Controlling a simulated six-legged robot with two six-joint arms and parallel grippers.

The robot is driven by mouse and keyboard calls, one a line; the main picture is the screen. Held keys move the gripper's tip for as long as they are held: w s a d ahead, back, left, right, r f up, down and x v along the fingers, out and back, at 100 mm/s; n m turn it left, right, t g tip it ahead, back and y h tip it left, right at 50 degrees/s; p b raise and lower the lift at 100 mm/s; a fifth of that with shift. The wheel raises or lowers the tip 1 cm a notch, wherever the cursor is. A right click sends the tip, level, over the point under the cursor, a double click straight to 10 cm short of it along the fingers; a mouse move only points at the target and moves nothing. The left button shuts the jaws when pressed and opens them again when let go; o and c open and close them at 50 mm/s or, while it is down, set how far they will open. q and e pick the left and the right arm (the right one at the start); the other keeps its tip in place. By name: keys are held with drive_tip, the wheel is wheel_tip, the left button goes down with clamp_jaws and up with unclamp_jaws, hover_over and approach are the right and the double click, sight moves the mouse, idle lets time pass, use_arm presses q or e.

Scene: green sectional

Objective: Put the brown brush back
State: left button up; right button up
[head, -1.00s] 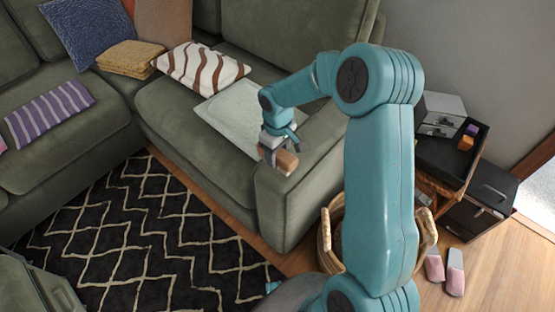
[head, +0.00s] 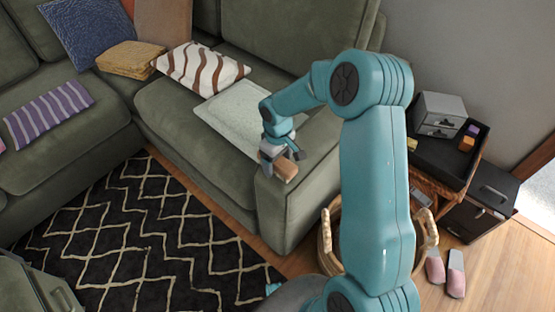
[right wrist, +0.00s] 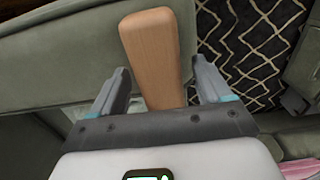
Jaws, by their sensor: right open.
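The brown brush (head: 286,171) shows as a short light-brown wooden block at the front end of the green sofa's arm (head: 290,205). In the right wrist view its tapered wooden handle (right wrist: 155,55) points away between my fingers; its other end is hidden behind the gripper. My right gripper (head: 284,161) is over the sofa arm with its jaws open. Its two fingers (right wrist: 165,85) stand on either side of the handle, with a visible gap on each side. I cannot tell whether the brush touches the sofa arm. My left gripper is not in view.
A wicker basket (head: 327,243) stands beside the sofa arm, partly hidden by my arm. A black tray table (head: 437,160) with a small grey drawer box (head: 441,112) is at the right. Pink slippers (head: 455,274) lie on the floor. A pale cushion (head: 235,118) lies on the seat.

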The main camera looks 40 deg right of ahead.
wheel_tip(320, 180, up, 12)
drive_tip(key=p, duration=0.1)
idle(0.6)
drive_tip(key=s+a+f+y+p, duration=0.25)
drive_tip(key=a+f+p, duration=0.25)
drive_tip(key=a+f, duration=0.7)
drive_tip(key=s+a+f+m+y+p, duration=0.1)
drive_tip(key=s+a+f+m+p, duration=0.2)
drive_tip(key=s+a, duration=1)
drive_tip(key=shift+s+a+f, duration=0.3)
drive_tip(key=shift+s+a, duration=0.05)
drive_tip(key=shift+a, duration=0.15)
drive_tip(key=shift+w+y, duration=0.1)
drive_tip(key=shift+y, duration=0.15)
drive_tip(key=c, duration=0.7)
drive_tip(key=shift+o, duration=0.2)
drive_tip(key=shift+a, duration=0.1)
